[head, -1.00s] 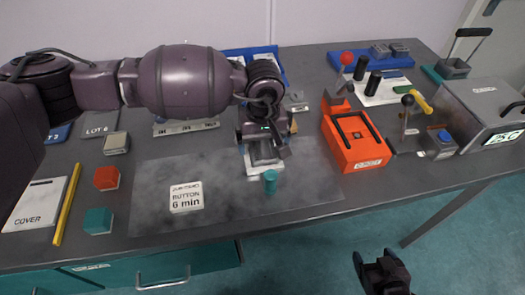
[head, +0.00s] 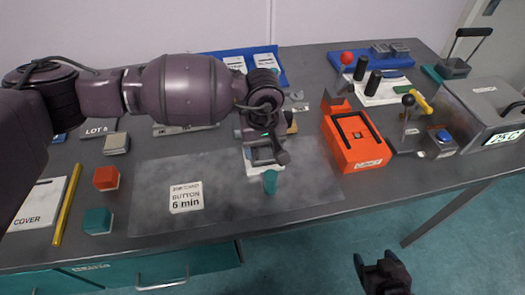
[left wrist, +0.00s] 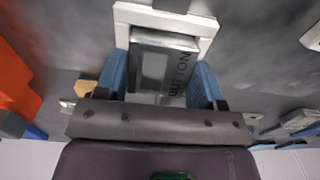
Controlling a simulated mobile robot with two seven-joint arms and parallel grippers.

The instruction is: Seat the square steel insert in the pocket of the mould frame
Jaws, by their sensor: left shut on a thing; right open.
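The square steel insert (left wrist: 152,62), marked BUTTON, sits between the blue finger pads of my left gripper (left wrist: 160,78). In the head view this gripper (head: 264,150) points down over the dark mat. The pale mould frame (left wrist: 165,18) lies under the insert; its rim shows beyond the insert and along its sides in the left wrist view. The frame also shows below the gripper in the head view (head: 250,162). The insert hides the pocket, and I cannot tell how deep it sits. My right gripper (head: 383,275) is open and empty, off the table's front edge.
A teal cylinder (head: 270,182) stands close in front of the frame. An orange device (head: 354,142) is to the right. A BUTTON 6 min card (head: 186,197) lies on the mat (head: 155,185) at left. Red (head: 106,177) and teal (head: 98,221) blocks sit further left.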

